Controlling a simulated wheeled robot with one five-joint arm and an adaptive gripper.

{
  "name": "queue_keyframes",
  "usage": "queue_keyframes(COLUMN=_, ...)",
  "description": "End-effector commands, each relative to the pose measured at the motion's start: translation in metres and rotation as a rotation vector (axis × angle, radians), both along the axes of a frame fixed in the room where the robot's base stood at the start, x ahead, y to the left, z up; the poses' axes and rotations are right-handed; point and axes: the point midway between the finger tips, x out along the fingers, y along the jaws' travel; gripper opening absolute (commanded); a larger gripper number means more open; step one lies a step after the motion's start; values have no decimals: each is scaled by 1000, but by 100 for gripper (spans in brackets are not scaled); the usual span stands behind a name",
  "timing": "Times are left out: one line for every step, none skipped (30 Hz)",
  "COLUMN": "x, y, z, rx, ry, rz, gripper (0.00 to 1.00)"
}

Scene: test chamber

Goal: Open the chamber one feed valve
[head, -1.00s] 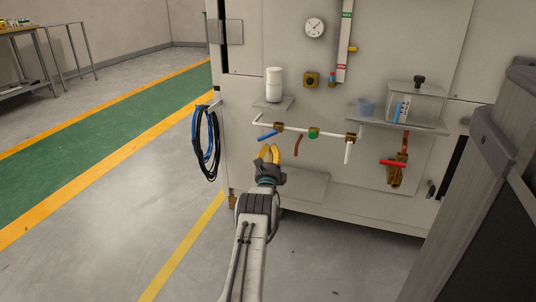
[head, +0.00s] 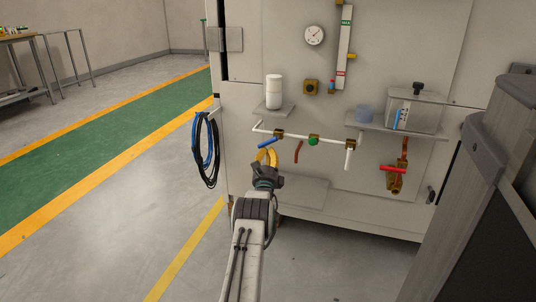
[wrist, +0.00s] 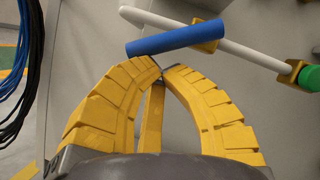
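A white pipe with brass fittings runs along the front of the grey chamber cabinet. Its left fitting carries a blue lever (head: 267,143), slanting down to the left. A green knob (head: 313,141) sits mid-pipe, and a white lever (head: 349,159) hangs from the right fitting. I cannot read which one is chamber one's feed valve. My gripper (head: 266,150) is just below the blue lever. In the wrist view, the yellow fingertips (wrist: 162,68) come together, empty, just short of the blue lever (wrist: 176,39). I cannot tell if they touch it.
A red-handled brass valve (head: 393,169) is at the lower right. A shelf with a white bottle (head: 273,91) is above the pipe, and a clear box (head: 415,109) stands on another shelf. Hoses (head: 205,150) hang left. A dark cabinet (head: 478,205) blocks the right foreground.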

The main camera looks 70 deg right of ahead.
Motion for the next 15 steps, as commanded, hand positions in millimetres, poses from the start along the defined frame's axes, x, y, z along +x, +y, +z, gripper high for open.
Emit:
queue_keyframes(x=1, y=0, z=1, rx=0, ry=0, rz=1, gripper=0)
queue_keyframes(x=1, y=0, z=1, rx=0, ry=0, rz=1, gripper=0)
queue_keyframes(x=1, y=0, z=1, rx=0, ry=0, rz=1, gripper=0)
queue_keyframes(x=2, y=0, z=1, rx=-1, ry=0, rz=2, gripper=0)
queue_keyframes(x=2, y=0, z=1, rx=-1, ry=0, rz=2, gripper=0)
queue_keyframes(x=2, y=0, z=1, rx=-1, ry=1, rz=3, gripper=0)
queue_keyframes(x=2, y=0, z=2, rx=-1, ry=1, rz=3, gripper=0)
queue_keyframes(x=3, y=0, z=2, rx=-2, ry=1, rz=3, gripper=0)
queue_keyframes(x=3, y=0, z=2, rx=-2, ry=1, rz=3, gripper=0)
queue_keyframes(x=3, y=0, z=2, rx=-2, ry=1, rz=3, gripper=0)
queue_keyframes(x=3, y=0, z=2, rx=-1, ry=1, rz=4, gripper=0)
queue_keyframes(x=4, y=0, z=2, rx=-1, ry=1, rz=4, gripper=0)
queue_keyframes(x=4, y=0, z=2, rx=-2, ry=1, rz=4, gripper=0)
queue_keyframes(x=4, y=0, z=3, rx=-2, ry=1, rz=4, gripper=0)
queue_keyframes(x=4, y=0, z=3, rx=-1, ry=2, rz=5, gripper=0)
